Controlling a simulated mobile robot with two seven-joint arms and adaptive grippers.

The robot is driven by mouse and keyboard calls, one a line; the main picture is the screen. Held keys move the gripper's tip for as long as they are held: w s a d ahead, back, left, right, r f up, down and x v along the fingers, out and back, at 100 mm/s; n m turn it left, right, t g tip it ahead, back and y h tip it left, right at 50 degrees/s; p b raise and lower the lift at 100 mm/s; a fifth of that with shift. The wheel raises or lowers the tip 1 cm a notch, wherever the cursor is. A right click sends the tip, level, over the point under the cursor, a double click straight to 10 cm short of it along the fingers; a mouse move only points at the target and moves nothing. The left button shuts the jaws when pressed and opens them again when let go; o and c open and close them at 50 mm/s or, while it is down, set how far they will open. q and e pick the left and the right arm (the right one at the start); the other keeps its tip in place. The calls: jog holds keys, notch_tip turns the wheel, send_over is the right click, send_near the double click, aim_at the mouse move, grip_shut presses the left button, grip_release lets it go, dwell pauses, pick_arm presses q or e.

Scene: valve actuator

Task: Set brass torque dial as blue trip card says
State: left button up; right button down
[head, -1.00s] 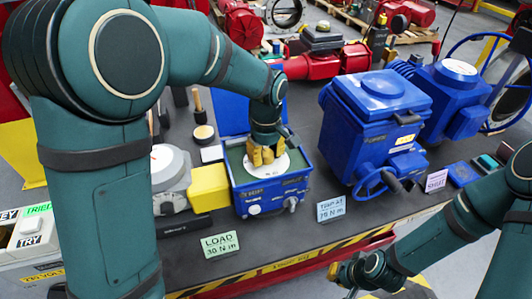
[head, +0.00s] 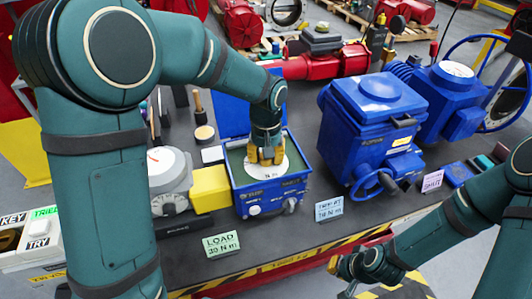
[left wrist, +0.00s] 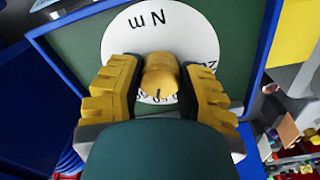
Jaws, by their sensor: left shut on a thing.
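The brass torque dial knob (left wrist: 160,75) sits in the middle of a white round scale (left wrist: 195,35) marked "N m". In the head view the scale (head: 278,172) lies inside an open blue box (head: 268,200). My left gripper (head: 265,156) points down into this box; in the left wrist view its yellow fingers (left wrist: 160,85) are shut on the knob from both sides. Most scale numbers are hidden. The blue trip card (head: 330,208) lies in front, reading "TRIP AT" and what looks like 70 N m. My right gripper (head: 338,268) is at the table's front edge, its fingers unclear.
A green "LOAD 30 N m" card (head: 221,245) and a purple card (head: 432,181) lie along the front. A closed blue actuator (head: 370,125) stands right of the open box. A yellow block (head: 210,188) and a grey gauge (head: 168,172) stand left.

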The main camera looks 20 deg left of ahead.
pick_arm(q)
jog(key=m+p, duration=0.1)
jog(key=m, duration=0.4)
jog(key=shift+d+f+m+p, duration=0.1)
jog(key=shift+m+p, duration=0.35)
jog(key=shift+m, duration=2.05)
jog(key=o, duration=1.2)
notch_tip(320, 180, up, 12)
